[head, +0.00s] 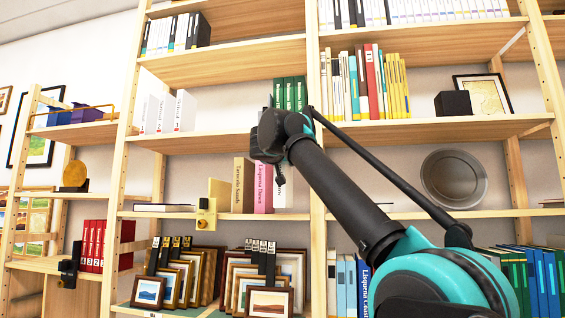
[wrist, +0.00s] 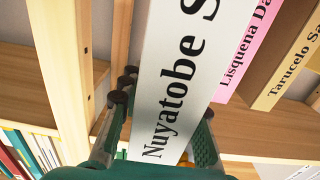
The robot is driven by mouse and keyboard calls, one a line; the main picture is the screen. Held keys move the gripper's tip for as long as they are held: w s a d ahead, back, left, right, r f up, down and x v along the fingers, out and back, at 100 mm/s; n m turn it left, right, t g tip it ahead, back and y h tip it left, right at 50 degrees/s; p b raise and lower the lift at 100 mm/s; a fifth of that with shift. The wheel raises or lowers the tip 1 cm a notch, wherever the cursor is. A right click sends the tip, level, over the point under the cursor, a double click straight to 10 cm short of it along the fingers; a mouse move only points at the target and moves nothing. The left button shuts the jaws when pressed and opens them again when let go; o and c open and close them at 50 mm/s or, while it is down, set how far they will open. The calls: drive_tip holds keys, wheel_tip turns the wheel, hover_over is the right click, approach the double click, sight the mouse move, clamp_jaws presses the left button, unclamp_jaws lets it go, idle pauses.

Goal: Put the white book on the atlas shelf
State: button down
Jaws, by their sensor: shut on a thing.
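The white book, its spine lettered "Nuyatobe S…", fills the middle of the wrist view (wrist: 180,85). My gripper (wrist: 158,125) is shut on it, one finger on each side of the spine. In the head view a white spine (head: 283,190) shows just below my wrist, right of a pink book (head: 264,187) on the middle shelf; my arm hides most of it and the fingers. I cannot tell whether the book touches the board. No label reading "atlas" is legible.
A tan book (head: 243,185) stands left of the pink one. Above are white books (head: 168,112) and green books (head: 290,94). A wooden upright (head: 317,180) is close on the right. Framed pictures (head: 268,300) fill the shelf below. The board between the white and green books is clear.

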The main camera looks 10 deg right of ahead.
drive_tip(key=f+x, duration=0.1)
drive_tip(key=x, duration=0.9)
drive_tip(key=shift+f, duration=0.4)
idle(0.5)
drive_tip(key=c, duration=1)
unclamp_jaws()
drive_tip(key=v, duration=1.2)
